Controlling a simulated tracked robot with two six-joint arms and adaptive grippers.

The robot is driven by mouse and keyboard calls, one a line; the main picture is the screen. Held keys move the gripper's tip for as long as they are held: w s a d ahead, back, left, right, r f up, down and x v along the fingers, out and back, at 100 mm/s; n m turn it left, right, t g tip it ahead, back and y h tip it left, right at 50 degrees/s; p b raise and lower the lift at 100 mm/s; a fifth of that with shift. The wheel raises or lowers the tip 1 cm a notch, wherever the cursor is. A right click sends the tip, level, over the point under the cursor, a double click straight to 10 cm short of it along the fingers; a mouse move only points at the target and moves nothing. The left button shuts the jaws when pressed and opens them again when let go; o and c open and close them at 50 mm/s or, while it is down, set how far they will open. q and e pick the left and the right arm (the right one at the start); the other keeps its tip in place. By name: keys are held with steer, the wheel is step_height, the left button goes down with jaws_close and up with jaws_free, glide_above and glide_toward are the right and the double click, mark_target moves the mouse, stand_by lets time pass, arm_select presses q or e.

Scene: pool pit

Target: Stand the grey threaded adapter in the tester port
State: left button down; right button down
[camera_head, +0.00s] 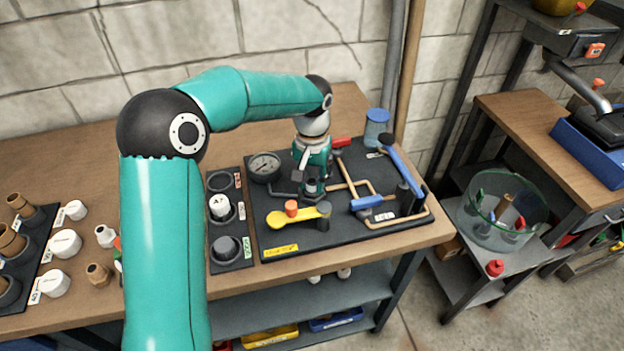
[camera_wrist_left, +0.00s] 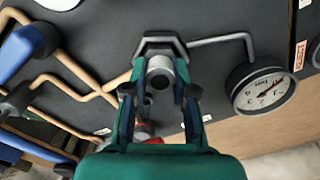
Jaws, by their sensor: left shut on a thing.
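My left gripper (camera_head: 311,176) reaches down over the tester board (camera_head: 345,230). It is shut on the grey threaded adapter (camera_head: 313,186), a short hollow cylinder. In the left wrist view the adapter (camera_wrist_left: 160,71) shows end-on between the two fingertips (camera_wrist_left: 160,88). The dark hexagonal tester port (camera_wrist_left: 158,43) lies right behind it, with a thin grey pipe leading from it to the gauge. The adapter looks upright at the port. Its lower end is hidden, so I cannot tell how deep it sits. My right gripper is out of view.
A gauge (camera_head: 265,167) stands left of the port. A yellow lever (camera_head: 300,215), copper pipes and blue-handled valves (camera_head: 368,202) crowd the board. A dark holder (camera_head: 232,262) with a white and a grey fitting lies to the left. A blue-lidded jar (camera_head: 377,126) stands behind.

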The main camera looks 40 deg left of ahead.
arm_select(q)
steer(key=c, duration=0.8)
jaws_free()
steer(key=shift+c, duration=0.2)
steer(key=o, duration=0.4)
steer(key=shift+r, duration=0.1)
steer(key=shift+r+p, duration=3.25)
steer(key=shift+r, duration=0.7)
